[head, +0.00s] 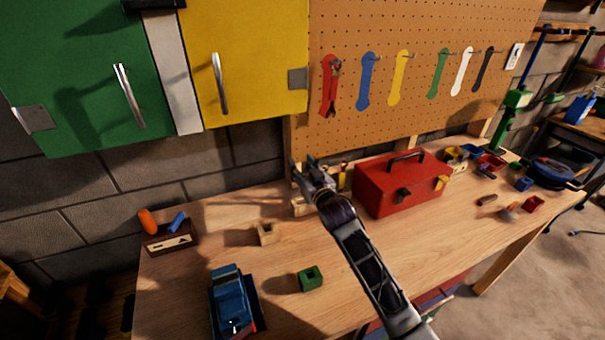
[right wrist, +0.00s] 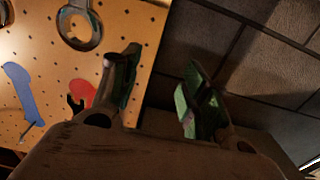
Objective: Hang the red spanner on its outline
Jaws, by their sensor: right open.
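The red outline (head: 327,92) is at the left end of the row of tool shapes on the pegboard. A spanner-like shape with dark edges overlaps it; at this size I cannot tell how it is held there. In the right wrist view, part of the red shape (right wrist: 82,92) shows beside a dark open jaw, and a grey ring end (right wrist: 78,25) shows at the top. Whether these are one spanner is unclear. My right gripper (head: 309,172) is open and empty, below the red outline near the board's lower left corner. My left gripper is out of view.
A red toolbox (head: 400,187) stands right of my right gripper. A blue vise-like object (head: 230,300), a green block (head: 311,279) and a wooden block (head: 266,233) are on the bench (head: 200,265). Yellow and green cabinet doors are left of the pegboard (head: 430,50).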

